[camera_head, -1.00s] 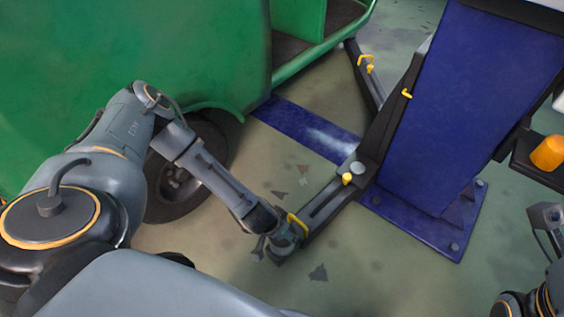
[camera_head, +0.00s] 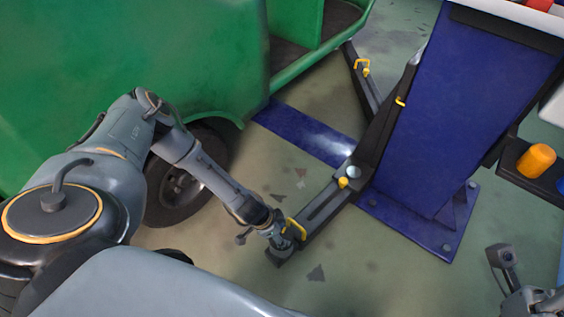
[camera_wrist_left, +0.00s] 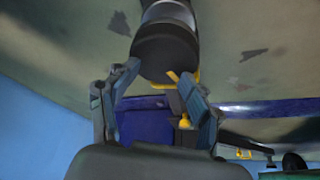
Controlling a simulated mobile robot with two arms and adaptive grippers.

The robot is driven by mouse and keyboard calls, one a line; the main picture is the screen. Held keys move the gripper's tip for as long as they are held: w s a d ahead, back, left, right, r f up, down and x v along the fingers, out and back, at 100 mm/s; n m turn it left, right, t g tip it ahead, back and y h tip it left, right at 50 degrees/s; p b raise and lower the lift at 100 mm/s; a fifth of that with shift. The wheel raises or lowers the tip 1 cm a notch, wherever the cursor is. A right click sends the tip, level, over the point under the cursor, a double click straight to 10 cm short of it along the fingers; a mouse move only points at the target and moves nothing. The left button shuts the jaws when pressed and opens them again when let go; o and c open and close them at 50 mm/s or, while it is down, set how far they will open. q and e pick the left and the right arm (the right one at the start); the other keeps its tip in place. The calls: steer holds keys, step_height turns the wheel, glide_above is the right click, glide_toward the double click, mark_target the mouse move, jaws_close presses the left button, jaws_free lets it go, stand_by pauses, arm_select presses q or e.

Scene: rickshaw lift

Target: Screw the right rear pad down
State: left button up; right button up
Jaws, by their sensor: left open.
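The near lift arm (camera_head: 322,208) is a dark beam reaching from the blue post down to the left, with a yellow handle (camera_head: 298,228) near its outer end. My left gripper (camera_head: 276,238) is at that end and hides most of what is there. In the left wrist view, a dark round pad-like part with a grey section (camera_wrist_left: 166,48) stands just beyond my left gripper (camera_wrist_left: 158,92). The fingers are apart, on either side below it; I cannot tell if they touch it. My right gripper (camera_head: 505,268) is partly visible at lower right; its fingers are unclear.
The green rickshaw (camera_head: 130,60) stands at left with its wheel (camera_head: 185,185) near my left arm. The blue post (camera_head: 465,110) is at right, with an orange part (camera_head: 537,160) beside it. A second lift arm (camera_head: 364,85) is farther back.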

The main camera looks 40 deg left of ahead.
arm_select(q)
steer(key=o, duration=0.6)
steer(key=shift+c, duration=0.2)
steer(key=shift+a, duration=0.1)
steer(key=v, duration=1.2)
